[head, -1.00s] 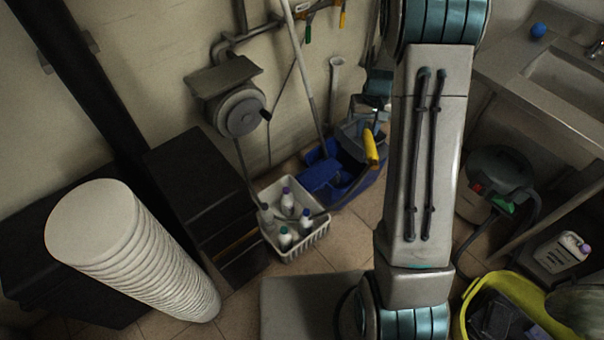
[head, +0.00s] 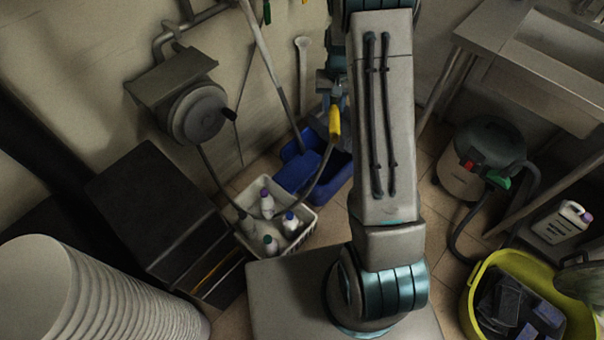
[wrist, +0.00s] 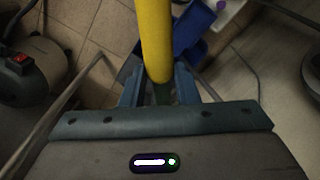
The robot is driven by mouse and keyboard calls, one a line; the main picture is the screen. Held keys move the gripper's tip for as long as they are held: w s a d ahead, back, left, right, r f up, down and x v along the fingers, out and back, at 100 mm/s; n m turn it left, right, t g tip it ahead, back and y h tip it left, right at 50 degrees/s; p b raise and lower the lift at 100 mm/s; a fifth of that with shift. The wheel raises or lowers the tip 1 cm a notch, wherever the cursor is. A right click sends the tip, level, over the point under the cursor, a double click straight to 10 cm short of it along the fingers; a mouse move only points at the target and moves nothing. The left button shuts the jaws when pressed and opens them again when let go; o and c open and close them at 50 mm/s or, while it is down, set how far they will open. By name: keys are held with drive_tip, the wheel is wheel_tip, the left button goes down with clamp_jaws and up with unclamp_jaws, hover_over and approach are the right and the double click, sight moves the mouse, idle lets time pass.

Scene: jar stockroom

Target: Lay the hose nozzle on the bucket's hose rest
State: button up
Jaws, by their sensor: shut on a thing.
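The hose nozzle (head: 335,122) is yellow, and a dark hose hangs from its lower end. My gripper (wrist: 158,82) is shut on it; in the wrist view the yellow nozzle (wrist: 155,38) stands between the two fingers. In the head view my gripper (head: 331,92) is partly hidden by my arm. The blue bucket (head: 296,172) stands on the floor by the wall, below and behind the nozzle in the picture. Part of the blue bucket (wrist: 192,28) also shows beyond the nozzle in the wrist view. I cannot make out its hose rest clearly.
The hose runs from a wall reel (head: 198,112) past a white crate (head: 302,226) of bottles. A mop handle (head: 268,62) leans over the bucket. Black boxes (head: 150,205) stand left, a vacuum (head: 482,160) and a yellow tub (head: 478,300) right. Some tiled floor is clear.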

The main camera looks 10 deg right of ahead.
drive_tip(key=w+d+f+m+b, duration=0.15)
drive_tip(key=f+m+b, duration=0.25)
drive_tip(key=f+b, duration=1)
drive_tip(key=w+d+f+m+b, duration=0.1)
drive_tip(key=w+f+m+b, duration=0.25)
drive_tip(key=f+b, duration=1.05)
drive_tip(key=p, duration=0.2)
hover_over(300, 169)
drive_tip(key=shift+m, duration=0.25)
wheel_tip(300, 169, down, 12)
drive_tip(key=shift+f, duration=0.1)
drive_tip(key=shift+f+b, duration=1)
drive_tip(key=shift+f, duration=0.85)
drive_tip(key=shift+f, duration=0.2)
drive_tip(key=o, duration=1.1)
drive_tip(key=shift+c, duration=0.2)
drive_tip(key=shift+r, duration=0.1)
